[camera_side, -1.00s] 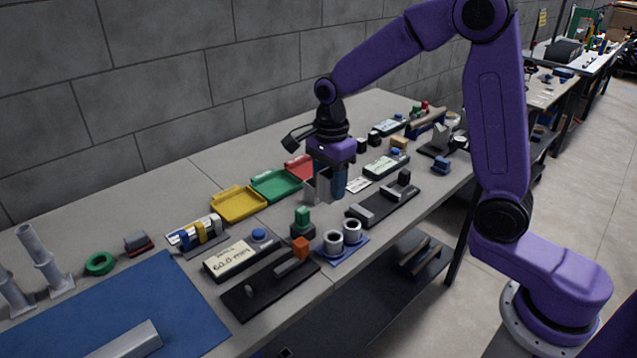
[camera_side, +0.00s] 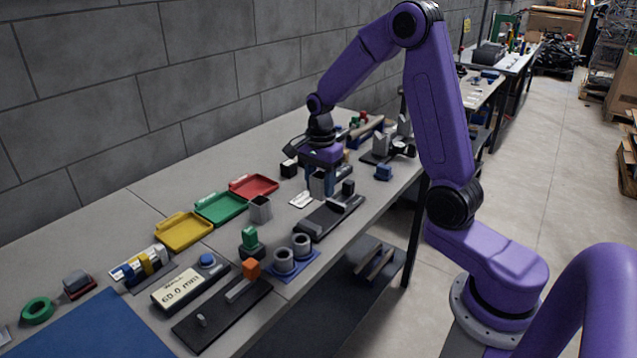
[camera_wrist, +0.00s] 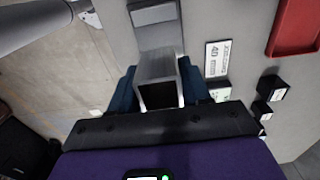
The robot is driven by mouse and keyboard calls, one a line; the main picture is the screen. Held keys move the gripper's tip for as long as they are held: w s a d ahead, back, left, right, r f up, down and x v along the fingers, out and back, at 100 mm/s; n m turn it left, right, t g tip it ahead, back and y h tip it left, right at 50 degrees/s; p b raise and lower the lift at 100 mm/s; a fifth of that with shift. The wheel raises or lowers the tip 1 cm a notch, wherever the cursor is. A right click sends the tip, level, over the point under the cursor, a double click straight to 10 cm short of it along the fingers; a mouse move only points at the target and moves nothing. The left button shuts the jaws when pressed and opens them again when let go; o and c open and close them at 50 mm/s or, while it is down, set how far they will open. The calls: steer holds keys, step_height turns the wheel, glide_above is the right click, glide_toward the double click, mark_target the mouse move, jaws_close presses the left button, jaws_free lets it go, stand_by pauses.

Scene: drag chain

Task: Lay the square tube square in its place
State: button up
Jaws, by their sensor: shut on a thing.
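My gripper (camera_side: 320,188) is shut on a grey square tube (camera_side: 317,182), over the bench behind the dark fixture (camera_side: 314,224). In the wrist view the tube (camera_wrist: 158,66) sits between my blue fingers (camera_wrist: 160,92), with its dark open end toward the camera. A second grey square tube (camera_side: 261,208) stands upright in front of the red tray, apart from my gripper. The dark fixture carries a grey bar and a black block. I cannot tell whether the held tube touches anything below.
A white card (camera_side: 301,200) lies left of my gripper; a black block (camera_side: 289,168) stands behind it. The red tray (camera_side: 253,187), green tray (camera_side: 222,207) and yellow tray (camera_side: 184,231) line the bench. Grey rings (camera_side: 293,254) sit on a blue plate in front.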

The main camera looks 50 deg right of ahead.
steer(key=shift+f, duration=2.55)
steer(key=shift+f, duration=1.45)
stand_by(0.6)
steer(key=o, duration=1.3)
step_height(320, 180, up, 18)
steer(key=shift+f, duration=0.25)
steer(key=shift+a, duration=0.15)
